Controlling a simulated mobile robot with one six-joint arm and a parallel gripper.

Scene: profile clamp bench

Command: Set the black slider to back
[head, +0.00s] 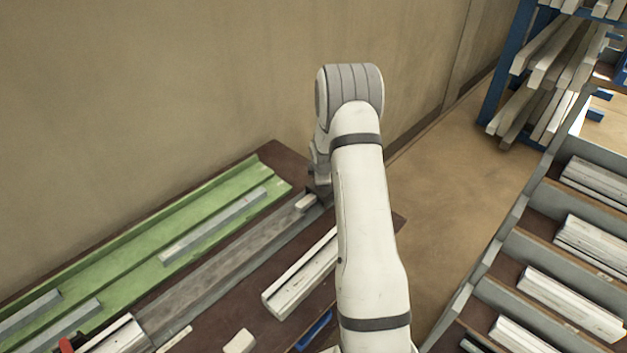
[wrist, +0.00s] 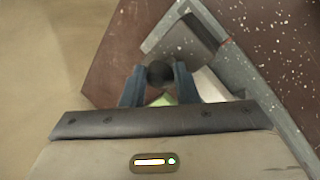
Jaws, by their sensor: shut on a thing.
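The black slider (wrist: 160,76) shows in the wrist view as a dark rounded knob between my fingertips. My gripper (wrist: 158,70) is shut on it, with one blue-grey finger on each side. A dark grey block (wrist: 188,44) lies just beyond the knob, inside a grey metal channel (wrist: 228,58); whether it is joined to the knob I cannot tell. In the head view my gripper (head: 321,185) is at the far right end of the grey rail (head: 230,262), mostly hidden by my arm. The slider cannot be made out there.
A green channel (head: 150,245) with grey bars runs along the wall beside the rail. A pale profile (head: 300,275) and a small block (head: 240,341) lie in front. A rack of profiles (head: 570,300) stands at the right, with open floor (head: 450,190) between.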

